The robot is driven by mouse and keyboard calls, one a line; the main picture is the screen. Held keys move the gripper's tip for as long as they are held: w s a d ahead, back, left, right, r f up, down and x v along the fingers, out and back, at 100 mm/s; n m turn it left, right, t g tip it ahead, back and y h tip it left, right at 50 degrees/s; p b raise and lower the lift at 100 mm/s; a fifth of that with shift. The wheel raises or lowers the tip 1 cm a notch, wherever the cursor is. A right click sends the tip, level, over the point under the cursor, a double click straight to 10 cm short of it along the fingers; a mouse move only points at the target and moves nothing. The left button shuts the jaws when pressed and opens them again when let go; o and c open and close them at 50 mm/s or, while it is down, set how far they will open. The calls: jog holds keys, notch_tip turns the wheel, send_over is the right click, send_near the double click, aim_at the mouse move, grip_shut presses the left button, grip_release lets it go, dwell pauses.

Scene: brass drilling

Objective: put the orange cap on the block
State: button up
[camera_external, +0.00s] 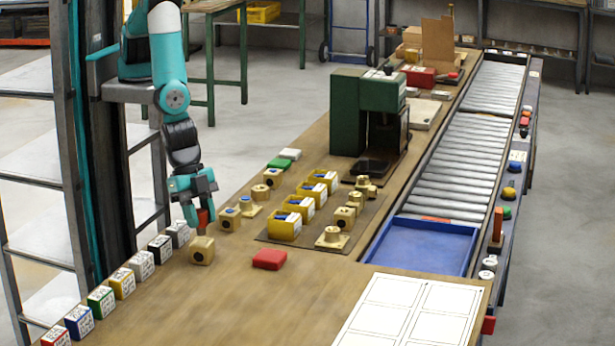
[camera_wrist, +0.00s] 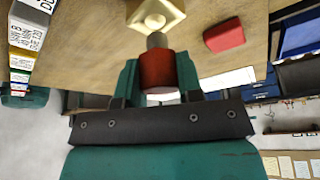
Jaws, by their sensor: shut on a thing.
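My gripper (camera_external: 197,208) points down at the left edge of the bench. It is shut on the orange cap (camera_external: 205,218), which shows as a red-orange cylinder between the fingers in the wrist view (camera_wrist: 157,70). A short grey stem (camera_wrist: 157,41) sticks out of the cap's far end, towards the block. The brass block (camera_external: 201,252) stands on the bench just below the gripper, and its top shows at the upper edge of the wrist view (camera_wrist: 156,14). The cap is above or at the block's top; I cannot tell whether they touch.
A red piece (camera_external: 269,259) lies right of the block. Several labelled boxes (camera_external: 122,283) line the bench's left edge. Yellow bins (camera_external: 285,226) and brass parts (camera_external: 332,238) stand on a mat to the right. A green press (camera_external: 350,110) stands behind. Bench front is clear.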

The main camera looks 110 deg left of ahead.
jog(key=shift+f, duration=0.75)
jog(key=shift+f, duration=0.2)
jog(key=o, duration=0.9)
jog(key=shift+r, duration=0.1)
